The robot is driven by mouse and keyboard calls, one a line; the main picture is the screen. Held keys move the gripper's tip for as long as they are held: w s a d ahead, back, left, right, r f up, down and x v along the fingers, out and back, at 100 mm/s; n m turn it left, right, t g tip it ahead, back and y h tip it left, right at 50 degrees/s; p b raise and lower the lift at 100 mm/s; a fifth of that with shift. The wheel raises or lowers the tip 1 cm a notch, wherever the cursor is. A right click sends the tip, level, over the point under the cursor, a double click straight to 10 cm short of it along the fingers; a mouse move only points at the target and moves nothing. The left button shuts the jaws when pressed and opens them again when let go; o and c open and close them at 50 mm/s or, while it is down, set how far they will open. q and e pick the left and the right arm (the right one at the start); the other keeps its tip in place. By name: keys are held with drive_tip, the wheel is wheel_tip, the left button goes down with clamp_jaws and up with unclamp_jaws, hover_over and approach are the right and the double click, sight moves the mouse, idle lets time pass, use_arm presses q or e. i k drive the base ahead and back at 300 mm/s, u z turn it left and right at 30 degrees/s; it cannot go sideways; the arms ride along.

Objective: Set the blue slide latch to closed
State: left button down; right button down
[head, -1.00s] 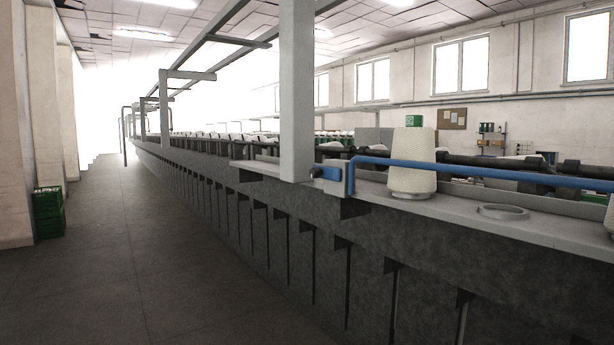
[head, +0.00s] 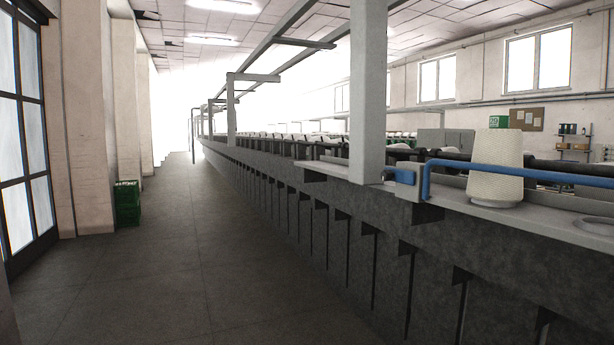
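The blue slide latch shows at the right of the head view. Its long blue bar (head: 520,174) runs along the front of the machine's ledge and bends down at its left end. A small blue piece (head: 404,176) sits just left of that bend, beside a grey plate (head: 411,190). A gap shows between this piece and the bent bar end. I cannot tell from here whether the latch is open or closed. Neither of my grippers is in view.
The long dark winder (head: 330,235) fills the right side, with a grey post (head: 368,90) rising by the latch. Green crates (head: 127,203) stand by the left wall. The aisle floor (head: 185,270) is clear.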

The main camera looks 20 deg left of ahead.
sight(405, 178)
drive_tip(key=z, duration=0.4)
drive_tip(key=k, duration=1.2)
drive_tip(key=u, duration=0.1)
drive_tip(key=i, duration=1.6)
drive_tip(key=z, duration=0.55)
